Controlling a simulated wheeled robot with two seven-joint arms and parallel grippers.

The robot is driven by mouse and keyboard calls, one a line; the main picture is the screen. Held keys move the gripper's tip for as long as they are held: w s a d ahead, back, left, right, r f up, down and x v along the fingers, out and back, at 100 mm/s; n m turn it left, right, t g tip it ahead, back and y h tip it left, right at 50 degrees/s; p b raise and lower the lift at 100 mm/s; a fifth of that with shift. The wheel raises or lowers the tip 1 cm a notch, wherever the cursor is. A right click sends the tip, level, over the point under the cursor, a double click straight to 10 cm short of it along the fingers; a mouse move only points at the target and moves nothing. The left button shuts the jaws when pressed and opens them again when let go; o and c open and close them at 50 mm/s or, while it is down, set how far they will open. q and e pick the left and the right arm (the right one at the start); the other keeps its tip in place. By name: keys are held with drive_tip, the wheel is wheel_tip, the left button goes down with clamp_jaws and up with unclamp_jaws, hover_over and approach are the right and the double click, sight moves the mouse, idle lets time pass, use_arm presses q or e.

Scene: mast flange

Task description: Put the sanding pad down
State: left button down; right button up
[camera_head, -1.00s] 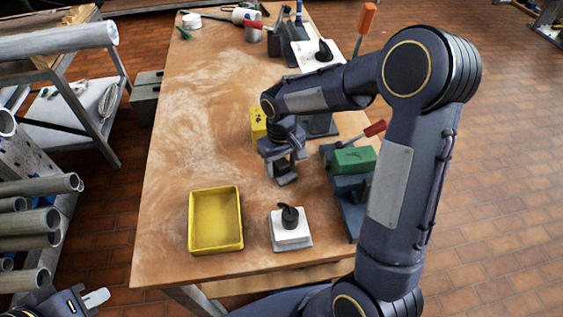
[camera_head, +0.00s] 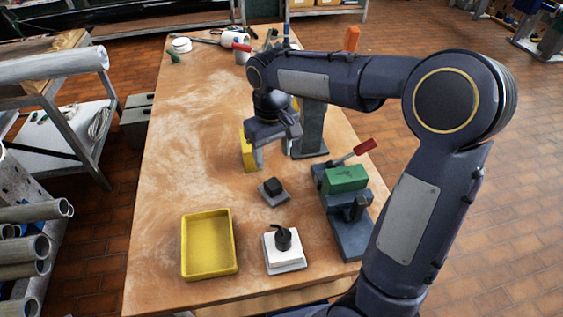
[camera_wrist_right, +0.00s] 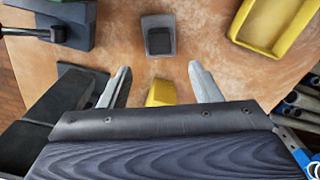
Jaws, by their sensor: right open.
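The sanding pad (camera_head: 274,193), a small grey plate with a dark block-shaped grip on top, lies flat on the wooden table (camera_head: 190,160). It also shows near the top of the right wrist view (camera_wrist_right: 158,38). My right gripper (camera_head: 277,136) hangs above the table, beyond the pad and apart from it. My left gripper is out of view.
A yellow tray (camera_head: 207,271) and a white block with a black handle (camera_head: 284,258) stand nearer the front edge. A vise with a green block (camera_head: 345,179) and red handle stands to the right. A yellow block (camera_head: 248,152) stands close beside my right gripper.

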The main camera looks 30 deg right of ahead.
drive_tip(key=s+a+m+t+y, duration=0.1)
drive_tip(key=s+m+t+y, duration=0.2)
drive_tip(key=s, duration=1.8)
drive_tip(key=t, duration=0.2)
drive_tip(key=shift+s+r+t+y, duration=0.2)
drive_tip(key=shift+t+y, duration=0.1)
drive_tip(key=shift+y, duration=0.1)
drive_tip(key=shift+s+a+f, duration=0.1)
